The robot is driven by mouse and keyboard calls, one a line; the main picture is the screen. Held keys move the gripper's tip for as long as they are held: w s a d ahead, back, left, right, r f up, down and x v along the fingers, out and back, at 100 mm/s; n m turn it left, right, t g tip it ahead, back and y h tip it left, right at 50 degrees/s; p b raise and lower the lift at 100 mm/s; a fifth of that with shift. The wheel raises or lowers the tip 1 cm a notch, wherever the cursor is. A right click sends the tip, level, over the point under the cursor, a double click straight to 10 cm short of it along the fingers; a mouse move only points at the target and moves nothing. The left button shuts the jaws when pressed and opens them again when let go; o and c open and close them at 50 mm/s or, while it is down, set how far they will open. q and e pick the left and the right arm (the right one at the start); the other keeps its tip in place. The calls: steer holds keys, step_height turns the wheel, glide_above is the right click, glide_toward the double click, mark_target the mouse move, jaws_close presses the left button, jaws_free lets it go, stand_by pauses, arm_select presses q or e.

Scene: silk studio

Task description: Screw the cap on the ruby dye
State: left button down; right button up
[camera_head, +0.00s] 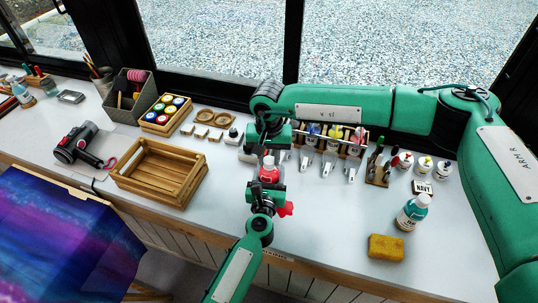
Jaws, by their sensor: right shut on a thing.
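The ruby dye (269,174) is a small red bottle near the middle of the table, between my two grippers. A pale cap (268,159) shows at its top, directly under my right gripper (265,151). My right gripper comes down from above and is shut on the cap. Whether the cap touches the bottle's neck or is seated on it is too small to tell. My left gripper (267,187) reaches up from the front edge and is at the bottle's lower part. Its fingers are mostly hidden, so its grip is unclear.
An empty wooden crate (118,176) stands to the left, with a box of coloured jars (147,122) behind it. A rack of dye bottles (352,151) stands right of the grippers.

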steer(key=m, duration=0.4)
steer(key=shift+m, duration=0.4)
steer(key=m, duration=0.9)
steer(key=shift+m, duration=0.3)
steer(key=m, duration=1.2)
steer(key=shift+w+m, duration=0.1)
steer(key=shift+m, duration=0.2)
steer(key=m, duration=0.6)
steer(key=shift+m, duration=0.3)
steer(key=m, duration=1.2)
steer(key=shift+f+m, duration=0.1)
steer(key=shift+m, duration=0.3)
steer(key=m, duration=0.6)
steer(key=shift+m, duration=0.3)
steer(key=o, duration=1)
step_height(320, 180, up, 12)
